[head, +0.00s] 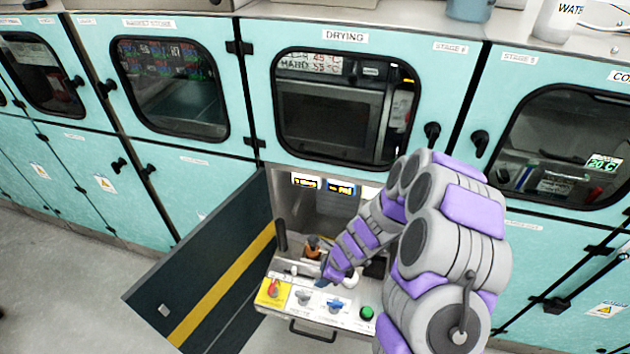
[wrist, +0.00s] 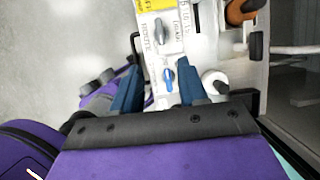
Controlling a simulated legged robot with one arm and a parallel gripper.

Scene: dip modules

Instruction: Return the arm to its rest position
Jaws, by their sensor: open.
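My arm, grey with purple pads, reaches from the right of the head view down into the open lower compartment. My gripper (head: 322,282) is low over the pulled-out control panel (head: 320,318). In the wrist view my gripper (wrist: 160,88) has its two blue fingers spread apart, with nothing held between them. A blue knob (wrist: 168,76) shows in the gap between the fingers; I cannot tell how far below the tips it is. A grey knob (wrist: 160,31) stands beyond it on the same panel.
The open dark door (head: 215,270) with a yellow stripe stands left of the panel. A red switch (head: 273,289) and a green button (head: 367,313) sit on the panel. An orange-handled item (head: 313,246) stands behind it. Closed teal cabinets surround the compartment; floor at lower left is clear.

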